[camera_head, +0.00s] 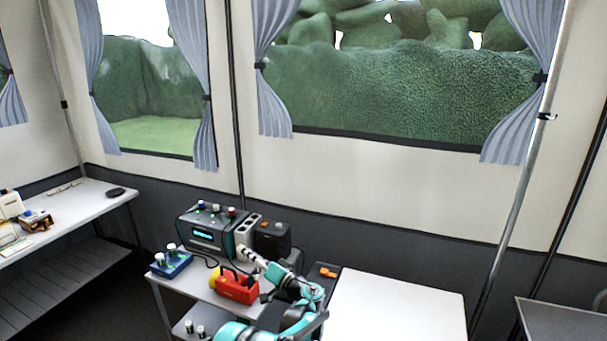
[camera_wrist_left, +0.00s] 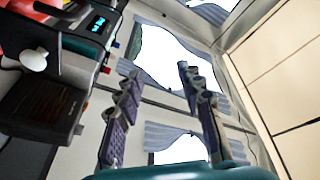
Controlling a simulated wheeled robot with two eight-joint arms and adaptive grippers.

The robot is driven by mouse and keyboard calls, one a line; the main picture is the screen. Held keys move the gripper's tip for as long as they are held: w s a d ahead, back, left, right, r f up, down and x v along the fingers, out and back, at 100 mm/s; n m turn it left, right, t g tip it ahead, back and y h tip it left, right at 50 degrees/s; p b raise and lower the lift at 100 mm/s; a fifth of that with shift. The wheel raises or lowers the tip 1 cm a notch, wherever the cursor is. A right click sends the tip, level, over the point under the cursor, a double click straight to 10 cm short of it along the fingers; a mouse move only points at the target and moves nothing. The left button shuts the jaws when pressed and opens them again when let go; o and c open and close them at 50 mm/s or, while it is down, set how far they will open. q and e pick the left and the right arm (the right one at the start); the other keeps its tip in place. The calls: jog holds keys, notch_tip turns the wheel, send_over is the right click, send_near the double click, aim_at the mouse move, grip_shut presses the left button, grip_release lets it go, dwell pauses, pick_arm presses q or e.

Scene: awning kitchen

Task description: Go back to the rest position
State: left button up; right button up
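My left arm, teal and black, comes up from the bottom edge of the head view over a small bench. Its gripper (camera_head: 250,257) is beside a grey box and above a red device. In the left wrist view the two dark fingers of the left gripper (camera_wrist_left: 158,78) stand well apart with nothing between them. Beyond them are only windows and the tent wall. My right gripper is in neither view.
The small bench carries a teal-lit device (camera_head: 211,230), a black box (camera_head: 272,238), a red device (camera_head: 237,287) and a blue tray (camera_head: 171,264) with small bottles. A bare white tabletop (camera_head: 398,305) lies to the right. Another table (camera_head: 88,205) stands at the left.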

pick_arm(q)
jog(key=s+a+r+g+h, duration=0.2)
jog(key=s+a+h, duration=0.2)
jog(key=s, duration=0.6)
jog(key=s+a+r+g+h, duration=0.2)
jog(key=s+a+r+h, duration=0.15)
jog(key=s, duration=0.65)
jog(key=s+d+f+h, duration=0.2)
jog(key=s+d, duration=0.1)
jog(key=s, duration=0.5)
jog(key=s+d+f+h, duration=0.3)
jog(key=s, duration=0.5)
jog(key=s+d+f+h, duration=0.3)
jog(key=s, duration=0.4)
jog(key=shift+s+f+m, duration=0.2)
jog(key=shift+s+m, duration=0.2)
